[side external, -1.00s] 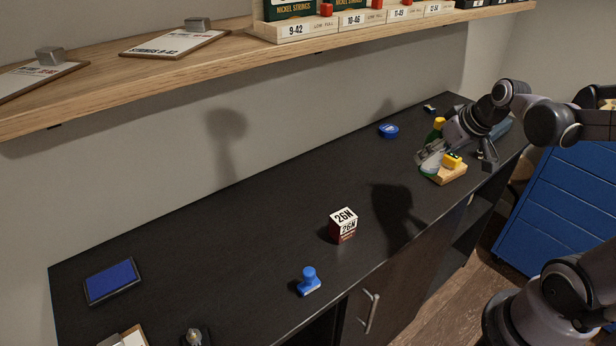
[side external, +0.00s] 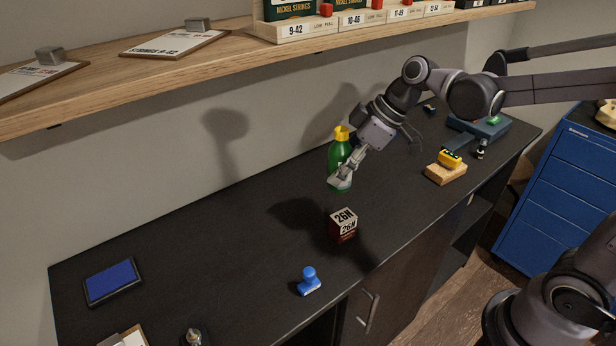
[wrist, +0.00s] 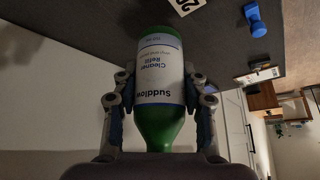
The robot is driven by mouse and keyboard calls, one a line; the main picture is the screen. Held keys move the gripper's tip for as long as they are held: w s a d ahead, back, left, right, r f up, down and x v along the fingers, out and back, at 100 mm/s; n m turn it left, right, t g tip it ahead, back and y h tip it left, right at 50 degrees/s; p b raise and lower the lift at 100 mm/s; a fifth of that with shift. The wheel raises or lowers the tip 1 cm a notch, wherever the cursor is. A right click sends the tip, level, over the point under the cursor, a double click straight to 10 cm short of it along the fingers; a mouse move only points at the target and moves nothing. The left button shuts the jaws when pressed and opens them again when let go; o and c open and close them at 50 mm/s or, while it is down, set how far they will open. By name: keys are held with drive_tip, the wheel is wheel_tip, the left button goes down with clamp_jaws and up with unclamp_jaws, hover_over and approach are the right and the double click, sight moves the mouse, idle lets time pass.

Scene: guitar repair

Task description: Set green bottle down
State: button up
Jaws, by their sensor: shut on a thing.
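The green bottle (side external: 339,150) has a yellow cap and is held upright by my gripper (side external: 343,176). In the side view it appears raised above the dark counter, left of the middle of the picture's right half. In the wrist view the bottle (wrist: 160,85) fills the middle, with a white and blue label, and the fingers of my gripper (wrist: 160,100) close on it from both sides. The bottle's far side is hidden.
On the dark counter (side external: 220,240) stand a small 26N box (side external: 343,226), a blue stamp (side external: 309,281) and a blue pad (side external: 112,281). A yellow item on a wooden block (side external: 446,172) lies to the right. A wooden shelf (side external: 90,85) overhangs the back. The counter's left middle is clear.

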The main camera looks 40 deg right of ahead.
drive_tip(key=s+a+f+n, duration=0.1)
drive_tip(key=a+f+n, duration=0.1)
drive_tip(key=a, duration=0.6)
drive_tip(key=s+a+f+n+g+y, duration=0.1)
drive_tip(key=a+f, duration=0.2)
drive_tip(key=a, duration=0.5)
drive_tip(key=s+a+f+n+g+y, duration=0.1)
drive_tip(key=a+f+n, duration=0.1)
drive_tip(key=a, duration=0.7)
drive_tip(key=shift+s+f+n, duration=0.1)
drive_tip(key=shift+f+n, duration=0.2)
drive_tip(key=shift+f, duration=1.8)
drive_tip(key=shift+f, duration=0.15)
drive_tip(key=o, duration=1.3)
